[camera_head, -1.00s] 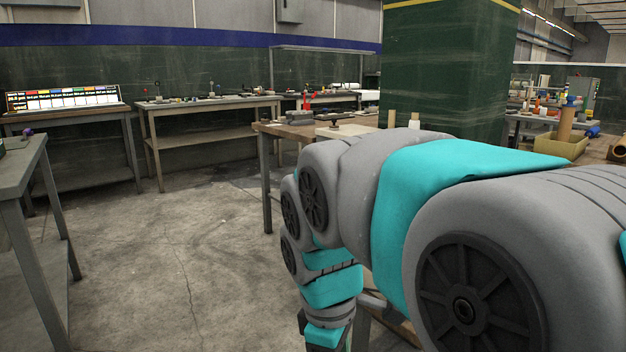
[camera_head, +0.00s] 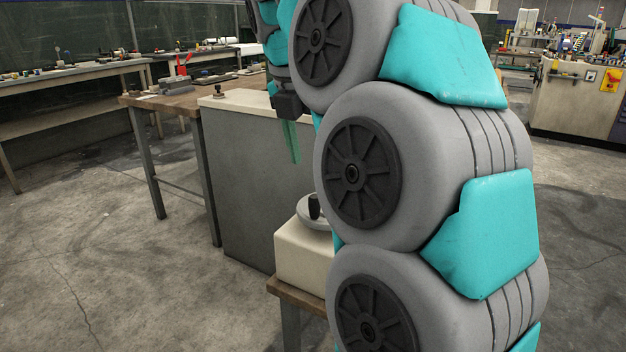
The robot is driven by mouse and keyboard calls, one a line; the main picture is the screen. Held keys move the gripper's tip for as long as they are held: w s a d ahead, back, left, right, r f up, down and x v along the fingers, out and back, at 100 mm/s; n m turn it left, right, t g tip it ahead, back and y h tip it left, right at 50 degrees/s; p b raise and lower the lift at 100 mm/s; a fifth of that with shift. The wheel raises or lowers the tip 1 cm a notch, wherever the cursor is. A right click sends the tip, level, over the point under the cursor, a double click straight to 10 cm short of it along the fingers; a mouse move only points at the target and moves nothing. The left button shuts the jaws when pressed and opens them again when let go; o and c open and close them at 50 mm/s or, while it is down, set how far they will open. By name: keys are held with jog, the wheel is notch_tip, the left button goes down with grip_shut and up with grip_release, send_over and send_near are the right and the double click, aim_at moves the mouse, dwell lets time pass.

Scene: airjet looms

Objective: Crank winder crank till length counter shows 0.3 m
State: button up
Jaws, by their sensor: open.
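A cream box (camera_head: 299,256) stands on a small wooden-topped stand in the lower middle of the head view. On it is a round grey wheel (camera_head: 306,221) with an upright black handle (camera_head: 314,206), which looks like the winder crank. My arm hides the right part of the wheel and box. My gripper (camera_head: 290,142) is open and points down, above and a little left of the wheel and clear of it. It is partly seen, in front of a grey cabinet. I cannot make out a length counter or its reading.
The grey cabinet (camera_head: 240,170) with a cream top stands behind the box. A wooden table (camera_head: 190,101) with a red item (camera_head: 183,66) is beyond it. Benches line the back left. A cream machine (camera_head: 574,98) is at right. The floor at left is clear.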

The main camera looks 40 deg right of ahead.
aim_at(314, 196)
jog(key=shift+f, duration=0.1)
jog(key=shift+x, duration=4.75)
jog(key=shift+w, duration=0.15)
jog(key=shift+c, duration=0.2)
grip_shut()
